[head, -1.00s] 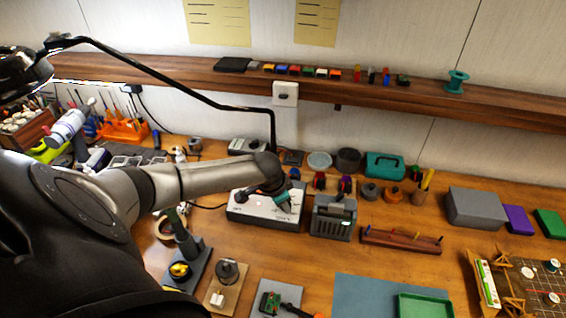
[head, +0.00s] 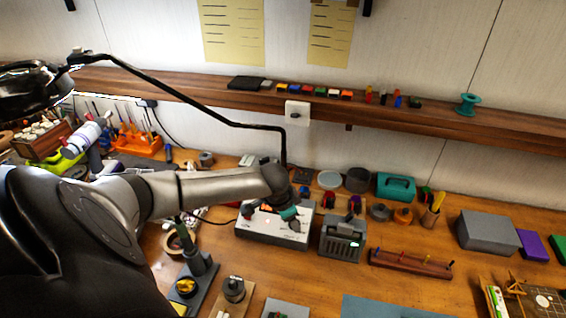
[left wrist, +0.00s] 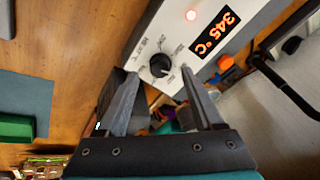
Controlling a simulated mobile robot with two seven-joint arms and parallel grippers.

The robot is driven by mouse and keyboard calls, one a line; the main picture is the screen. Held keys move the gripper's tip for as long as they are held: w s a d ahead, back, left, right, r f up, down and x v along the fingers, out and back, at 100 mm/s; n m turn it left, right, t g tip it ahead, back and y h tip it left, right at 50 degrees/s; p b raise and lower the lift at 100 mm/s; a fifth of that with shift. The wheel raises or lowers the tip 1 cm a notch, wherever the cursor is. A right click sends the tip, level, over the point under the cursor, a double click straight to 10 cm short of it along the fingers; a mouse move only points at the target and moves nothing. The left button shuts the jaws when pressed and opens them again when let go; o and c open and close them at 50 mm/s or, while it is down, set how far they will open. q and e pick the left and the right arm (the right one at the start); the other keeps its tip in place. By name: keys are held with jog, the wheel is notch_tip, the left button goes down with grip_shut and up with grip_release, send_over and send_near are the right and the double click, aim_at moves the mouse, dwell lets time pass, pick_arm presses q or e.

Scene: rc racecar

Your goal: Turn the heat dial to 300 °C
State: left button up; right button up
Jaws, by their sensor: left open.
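The heat dial (left wrist: 160,66) is a round black knob on the top panel of a white and grey control box. The box stands on the bench in the head view (head: 262,230). Contact with the dial cannot be told. In the head view my left gripper (head: 290,217) is over the box and hides part of its top. My right gripper is out of view.
A grey vented unit (head: 343,238) stands just right of the box. A soldering-iron stand (head: 197,265) is at the front left, and a wooden rack (head: 410,264) is to the right. A shelf (head: 200,95) runs along the wall behind.

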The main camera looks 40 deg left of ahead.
pick_arm(q)
jog(key=v, duration=1.2)
jog(key=shift+p, duration=0.4)
jog(key=shift+r, duration=0.1)
